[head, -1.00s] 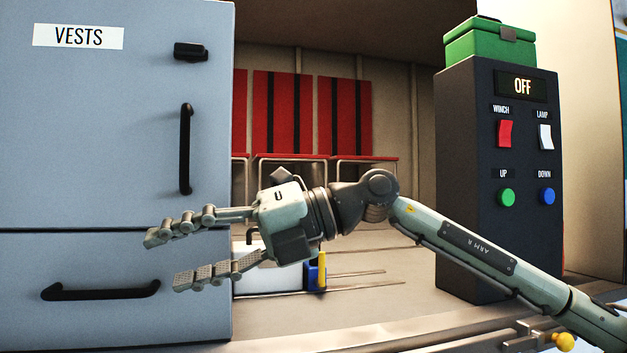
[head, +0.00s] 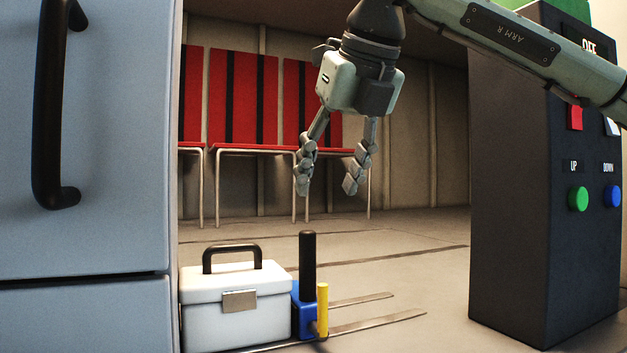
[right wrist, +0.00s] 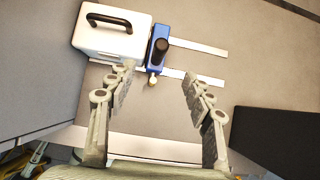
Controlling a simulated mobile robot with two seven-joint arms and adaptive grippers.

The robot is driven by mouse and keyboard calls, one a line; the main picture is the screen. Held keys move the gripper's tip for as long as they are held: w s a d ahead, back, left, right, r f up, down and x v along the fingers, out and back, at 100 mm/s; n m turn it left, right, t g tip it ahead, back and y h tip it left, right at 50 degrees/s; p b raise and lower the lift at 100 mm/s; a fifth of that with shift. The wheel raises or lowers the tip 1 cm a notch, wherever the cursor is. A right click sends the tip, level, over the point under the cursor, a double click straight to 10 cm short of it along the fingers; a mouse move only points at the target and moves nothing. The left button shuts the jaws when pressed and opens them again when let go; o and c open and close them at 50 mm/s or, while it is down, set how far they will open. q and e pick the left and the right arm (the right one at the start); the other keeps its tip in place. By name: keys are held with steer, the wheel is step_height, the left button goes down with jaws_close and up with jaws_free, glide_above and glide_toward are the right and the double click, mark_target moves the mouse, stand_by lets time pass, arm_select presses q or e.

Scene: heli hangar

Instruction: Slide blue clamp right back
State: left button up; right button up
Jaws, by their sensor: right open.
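The blue clamp (head: 304,313) sits on the floor rails (head: 372,320), against the right side of a white case (head: 236,308). It has an upright black handle (head: 307,265) and a yellow post (head: 322,308) at its front right. My right gripper (head: 327,181) is open and empty, pointing down above and slightly right of the clamp. In the right wrist view the blue clamp (right wrist: 158,46) lies ahead, just beyond the open fingers (right wrist: 158,88), with the white case (right wrist: 108,42) to its left. My left gripper is not in view.
A grey-blue cabinet (head: 85,240) with black handles stands close on the left. A dark control box (head: 520,190) with buttons stands on the right. Red seats (head: 240,100) line the back wall. The rails right of the clamp are bare.

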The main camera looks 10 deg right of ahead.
mark_target(311, 238)
steer(key=b+x, duration=0.4)
steer(key=x, duration=0.8)
steer(key=shift+w+f, duration=0.1)
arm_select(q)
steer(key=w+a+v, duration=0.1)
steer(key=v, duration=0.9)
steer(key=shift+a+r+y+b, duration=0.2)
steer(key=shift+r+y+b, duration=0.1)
arm_select(e)
steer(key=shift+x, duration=0.8)
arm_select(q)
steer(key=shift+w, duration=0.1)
arm_select(e)
steer(key=shift+w, duration=0.1)
jaws_close()
steer(key=shift+d, duration=0.2)
